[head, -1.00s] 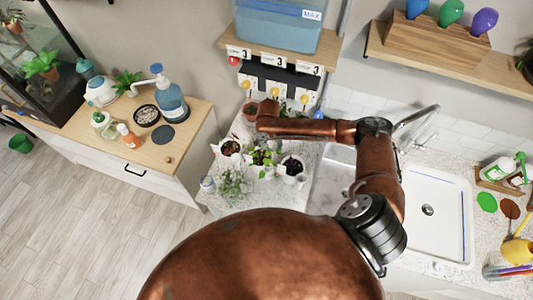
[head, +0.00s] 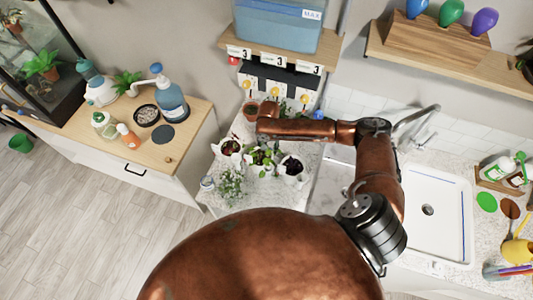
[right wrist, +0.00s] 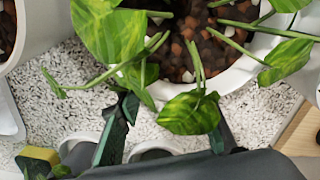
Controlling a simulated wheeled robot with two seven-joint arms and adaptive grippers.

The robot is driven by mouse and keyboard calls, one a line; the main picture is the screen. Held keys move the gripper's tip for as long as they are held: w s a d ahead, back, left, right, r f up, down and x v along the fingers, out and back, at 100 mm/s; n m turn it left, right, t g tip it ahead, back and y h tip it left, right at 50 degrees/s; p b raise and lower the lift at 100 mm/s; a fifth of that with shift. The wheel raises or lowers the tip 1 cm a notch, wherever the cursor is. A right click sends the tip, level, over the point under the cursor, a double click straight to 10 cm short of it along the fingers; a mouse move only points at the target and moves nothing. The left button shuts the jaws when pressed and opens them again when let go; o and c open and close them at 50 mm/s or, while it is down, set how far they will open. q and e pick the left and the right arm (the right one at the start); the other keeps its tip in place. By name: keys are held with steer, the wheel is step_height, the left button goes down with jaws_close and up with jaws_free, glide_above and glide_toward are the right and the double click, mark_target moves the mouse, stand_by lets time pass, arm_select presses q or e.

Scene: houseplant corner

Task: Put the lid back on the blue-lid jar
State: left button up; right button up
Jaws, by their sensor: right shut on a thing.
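My right arm reaches across the plant counter in the head view, and its far end (head: 268,120) is over the potted plants. A dark grey curved surface fills the bottom edge and hides that part. I cannot identify the blue-lid jar for certain. A round open container of pebbles (head: 147,115) stands on the left cabinet, with a flat slate-blue disc (head: 163,135) beside it. My left gripper is not in view.
White pots with plants (head: 292,168) crowd the speckled counter; a white pot rim (right wrist: 245,75) is close to my right fingers. A sink (head: 440,215) lies to the right. A pump bottle (head: 172,105) stands on the left cabinet. Shelves (head: 275,55) overhang the counter's back.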

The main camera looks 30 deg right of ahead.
steer(key=shift+c, duration=0.2)
steer(key=shift+r, duration=0.5)
step_height(320, 180, up, 2)
steer(key=shift+r, duration=0.1)
steer(key=shift+s+d+r, duration=0.1)
steer(key=shift+s+d, duration=0.3)
steer(key=shift+d, duration=0.05)
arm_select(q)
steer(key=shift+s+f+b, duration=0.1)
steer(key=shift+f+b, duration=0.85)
arm_select(e)
steer(key=s+d, duration=0.5)
steer(key=d, duration=0.1)
steer(key=s+d, duration=0.6)
steer(key=shift+s+d, duration=0.15)
steer(key=shift+s, duration=0.05)
